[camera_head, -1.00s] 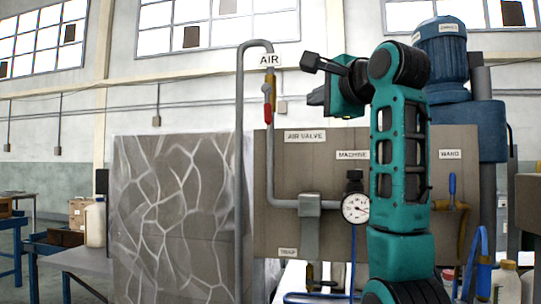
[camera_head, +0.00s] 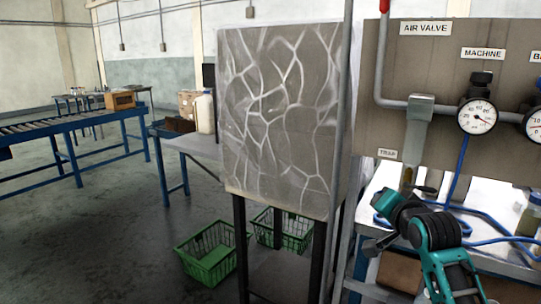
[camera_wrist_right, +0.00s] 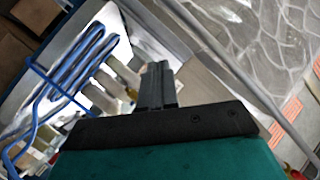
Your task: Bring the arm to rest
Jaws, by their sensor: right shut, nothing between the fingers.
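My right gripper (camera_head: 375,248) is low at the right in the head view, on a teal and black arm that comes up from the bottom edge. It is beside the front of the white workbench, below the air valve board. In the right wrist view its dark fingers (camera_wrist_right: 157,86) are together with nothing between them. The fingertips are small and dark in the head view. My left gripper is not in either view.
A grey crack-patterned panel (camera_head: 281,112) stands on dark legs left of the gripper. A grey pipe (camera_head: 341,130) rises between them. A pressure gauge (camera_head: 477,117) hangs above the workbench (camera_head: 385,178).

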